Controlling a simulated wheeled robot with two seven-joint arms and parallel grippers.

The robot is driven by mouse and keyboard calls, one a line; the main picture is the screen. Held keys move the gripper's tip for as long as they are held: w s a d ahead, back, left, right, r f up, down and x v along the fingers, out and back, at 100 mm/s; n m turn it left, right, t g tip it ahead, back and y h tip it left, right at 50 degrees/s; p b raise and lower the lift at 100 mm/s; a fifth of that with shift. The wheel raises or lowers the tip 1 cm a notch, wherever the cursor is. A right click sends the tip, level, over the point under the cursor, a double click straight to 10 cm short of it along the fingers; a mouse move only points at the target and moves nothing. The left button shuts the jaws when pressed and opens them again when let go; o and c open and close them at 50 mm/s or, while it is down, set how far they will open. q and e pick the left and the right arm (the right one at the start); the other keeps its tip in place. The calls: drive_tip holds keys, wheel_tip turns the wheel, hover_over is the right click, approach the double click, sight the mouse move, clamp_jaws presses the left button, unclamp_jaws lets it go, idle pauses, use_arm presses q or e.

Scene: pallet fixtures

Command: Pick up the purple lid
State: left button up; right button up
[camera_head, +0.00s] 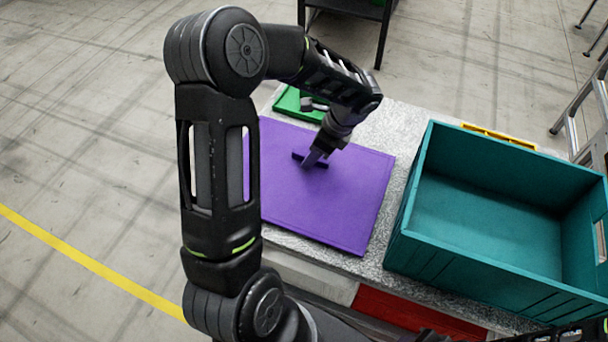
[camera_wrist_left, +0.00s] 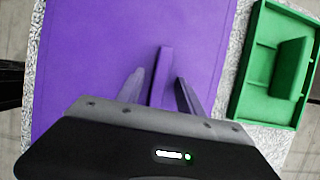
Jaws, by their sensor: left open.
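The purple lid (camera_head: 335,205) lies flat on the grey speckled table, left of the teal crate. A raised purple bar, the handle (camera_head: 299,157), stands up near its middle. My left gripper (camera_head: 312,161) is at the handle, pointing down. In the left wrist view, the purple lid (camera_wrist_left: 85,60) fills much of the picture, and the handle (camera_wrist_left: 164,70) runs between the two open fingers of my left gripper (camera_wrist_left: 160,95). A gap shows between handle and fingers. My right gripper is not in view.
A teal crate (camera_head: 415,180), its inside bare where seen, stands right of the lid. A green tray (camera_head: 290,103) with a raised block lies behind the lid; it also shows in the left wrist view (camera_wrist_left: 262,75). A yellow item (camera_head: 500,135) is behind the crate. Red and white surfaces show below the table edge.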

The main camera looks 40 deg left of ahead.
use_arm(q)
drive_tip(key=shift+f, duration=0.1)
drive_tip(key=shift+c, duration=0.4)
clamp_jaws()
idle(1.1)
